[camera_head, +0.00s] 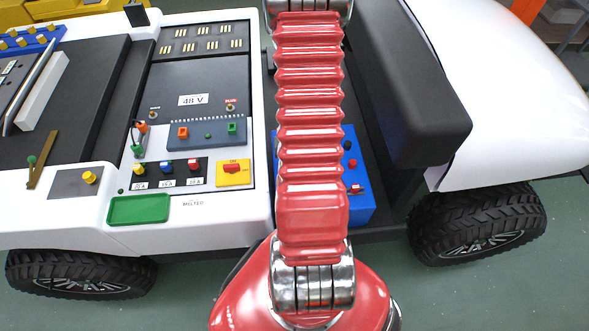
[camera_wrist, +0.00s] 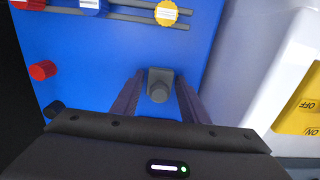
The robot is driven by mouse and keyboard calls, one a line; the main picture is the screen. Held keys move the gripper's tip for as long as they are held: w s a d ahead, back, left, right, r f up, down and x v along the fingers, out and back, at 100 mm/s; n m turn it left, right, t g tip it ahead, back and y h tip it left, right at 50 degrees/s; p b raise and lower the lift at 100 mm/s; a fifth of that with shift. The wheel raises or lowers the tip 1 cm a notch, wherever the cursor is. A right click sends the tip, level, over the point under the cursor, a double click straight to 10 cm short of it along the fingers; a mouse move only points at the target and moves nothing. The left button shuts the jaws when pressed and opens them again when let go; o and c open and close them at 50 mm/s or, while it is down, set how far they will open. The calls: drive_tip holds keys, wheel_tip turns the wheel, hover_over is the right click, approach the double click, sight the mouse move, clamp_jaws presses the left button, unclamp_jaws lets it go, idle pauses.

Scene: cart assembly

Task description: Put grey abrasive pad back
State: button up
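In the wrist view, a small dark grey block with a round knob (camera_wrist: 159,86) sits at the blue panel (camera_wrist: 105,50). It may be the grey abrasive pad, but I cannot tell for sure. My gripper (camera_wrist: 160,78) has one dark finger on each side of this block, with blue showing between the fingers and the block, so it looks open around it. Whether the block is attached to the panel or rests on it is unclear. In the head view, my red arm hides my gripper and much of the blue box (camera_head: 358,190).
A white housing with a yellow switch plate (camera_wrist: 300,105) stands at right. In the head view, a green tray (camera_head: 138,210) is at the cart's front edge.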

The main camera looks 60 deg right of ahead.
drive_tip(key=shift+o, duration=0.9)
wheel_tip(320, 180, up, 12)
idle(0.4)
drive_tip(key=shift+r, duration=0.1)
idle(0.4)
